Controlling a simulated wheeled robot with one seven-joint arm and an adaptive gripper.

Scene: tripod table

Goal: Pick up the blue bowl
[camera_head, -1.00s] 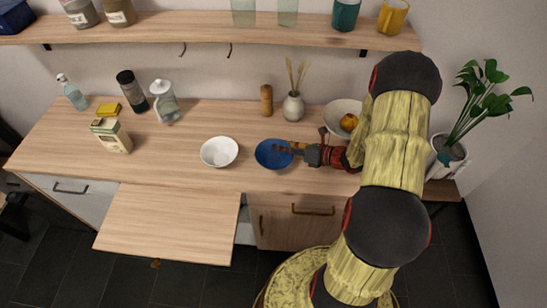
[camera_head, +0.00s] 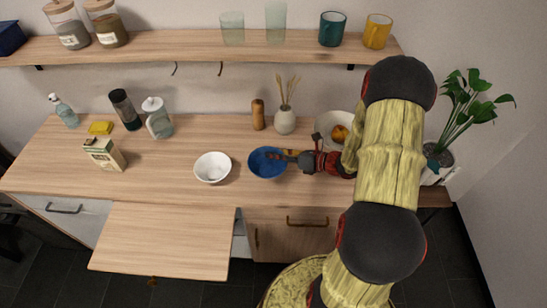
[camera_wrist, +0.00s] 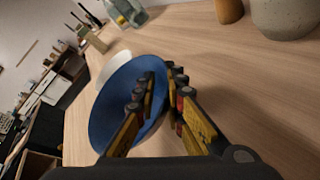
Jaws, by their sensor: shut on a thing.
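The blue bowl (camera_head: 268,163) is on or just above the wooden counter in the head view, right of the white bowl. My gripper (camera_head: 283,155) reaches in from the right at the bowl's right rim. In the wrist view the blue bowl (camera_wrist: 122,105) looks tilted, with one finger inside it and the other outside. My gripper (camera_wrist: 160,90) is shut on its rim. Whether the bowl's base touches the counter is hard to tell.
A white bowl (camera_head: 212,168) stands just left of the blue bowl. A fruit bowl (camera_head: 326,124), a vase (camera_head: 285,121) and a wooden grinder (camera_head: 258,115) stand behind. A shelf (camera_head: 200,47) runs above. The counter's left front (camera_head: 150,185) is clear.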

